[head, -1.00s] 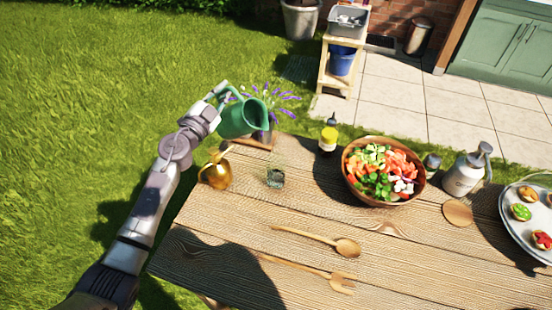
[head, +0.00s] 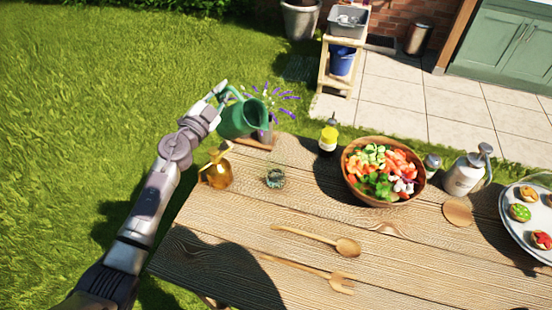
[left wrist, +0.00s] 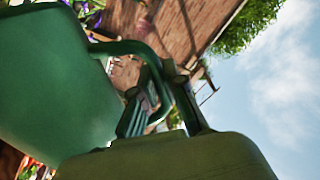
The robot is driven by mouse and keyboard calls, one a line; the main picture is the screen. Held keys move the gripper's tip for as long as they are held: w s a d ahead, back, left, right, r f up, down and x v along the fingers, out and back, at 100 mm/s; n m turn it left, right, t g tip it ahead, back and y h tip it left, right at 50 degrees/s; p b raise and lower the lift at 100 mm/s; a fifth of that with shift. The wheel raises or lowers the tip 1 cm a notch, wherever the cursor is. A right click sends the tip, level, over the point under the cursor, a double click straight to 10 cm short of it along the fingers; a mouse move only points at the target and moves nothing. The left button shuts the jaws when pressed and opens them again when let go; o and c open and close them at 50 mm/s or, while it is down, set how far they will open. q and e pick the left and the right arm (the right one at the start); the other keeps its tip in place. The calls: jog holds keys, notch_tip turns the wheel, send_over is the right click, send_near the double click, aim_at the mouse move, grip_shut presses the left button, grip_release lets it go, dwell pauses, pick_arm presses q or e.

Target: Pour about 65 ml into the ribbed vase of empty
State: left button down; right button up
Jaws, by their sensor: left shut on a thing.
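My left gripper (head: 220,93) is shut on the handle of a green jug (head: 238,120), held above the table's far left part. The jug is tilted, its open mouth towards the right. In the left wrist view the green jug (left wrist: 55,85) fills the left, its handle between my fingers (left wrist: 160,105). A small clear vessel (head: 275,178) stands upright on the table, below and a little right of the jug's mouth; its ribs are too small to make out. Purple flowers (head: 283,97) show behind the jug, their container mostly hidden. A greyish patch shows below the mouth; I cannot tell if it is liquid. My right gripper is not in view.
An amber bottle (head: 217,172) stands left of the clear vessel. A yellow-labelled bottle (head: 328,140), a salad bowl (head: 350,184) and a grey-white flask (head: 463,176) stand to the right. A wooden spoon (head: 345,246) and fork (head: 340,284) lie in front.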

pick_arm(q)
jog(key=shift+r, duration=0.1)
jog(key=shift+w+a+n+p, duration=0.25)
jog(key=shift+a+n+p, duration=0.1)
jog(key=shift+n+p, duration=0.4)
jog(key=w+a+f+n+g+y+p, duration=0.1)
jog(key=w+a+f+n+p, duration=0.2)
jog(key=f+n, duration=0.4)
jog(key=shift+w+a+n+p, duration=0.3)
jog(key=shift+a+n+p, duration=0.15)
jog(key=shift+a+n, duration=0.55)
